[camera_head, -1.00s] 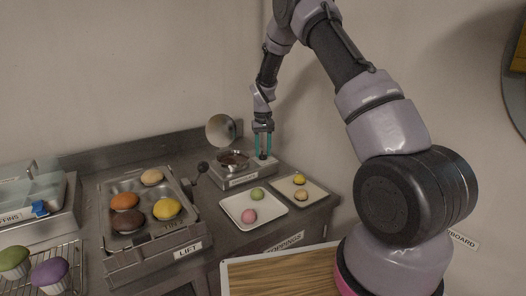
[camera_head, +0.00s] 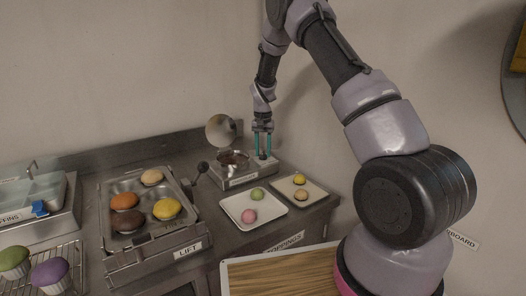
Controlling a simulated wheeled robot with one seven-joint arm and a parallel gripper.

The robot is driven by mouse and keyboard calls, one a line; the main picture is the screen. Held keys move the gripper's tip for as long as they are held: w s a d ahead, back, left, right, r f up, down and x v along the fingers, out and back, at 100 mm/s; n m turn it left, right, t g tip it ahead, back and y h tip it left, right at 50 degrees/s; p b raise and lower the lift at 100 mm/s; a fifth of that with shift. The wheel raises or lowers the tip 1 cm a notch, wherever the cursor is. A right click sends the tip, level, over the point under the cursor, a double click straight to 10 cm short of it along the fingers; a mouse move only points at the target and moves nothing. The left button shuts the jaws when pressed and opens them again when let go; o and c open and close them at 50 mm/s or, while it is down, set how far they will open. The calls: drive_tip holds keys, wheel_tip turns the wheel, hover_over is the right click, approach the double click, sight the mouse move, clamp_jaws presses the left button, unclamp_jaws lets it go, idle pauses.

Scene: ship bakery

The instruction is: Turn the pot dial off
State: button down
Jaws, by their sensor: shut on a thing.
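The pot (camera_head: 233,161) of dark brown sauce sits in a metal warmer (camera_head: 243,179) at the back of the counter, its round lid (camera_head: 221,130) tipped up behind it. The dark pot dial (camera_head: 263,156) is on the warmer's top, to the right of the pot. My gripper (camera_head: 263,153) points straight down from above, its teal fingers on either side of the dial and shut on it. The fingers partly hide the dial, and its pointer or marks are too small to read.
Two trays of small coloured balls, a left one (camera_head: 232,214) and a right one (camera_head: 313,197), lie in front of the warmer. A lift basin (camera_head: 120,184) with several buns and a black-knobbed lever (camera_head: 203,167) stand to the left. A wooden board (camera_head: 290,275) is in front.

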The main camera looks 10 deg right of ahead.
drive_tip(key=shift+c, duration=2.3)
unclamp_jaws()
drive_tip(key=shift+r, duration=0.1)
wheel_tip(320, 180, up, 11)
drive_tip(key=shift+f, duration=0.2)
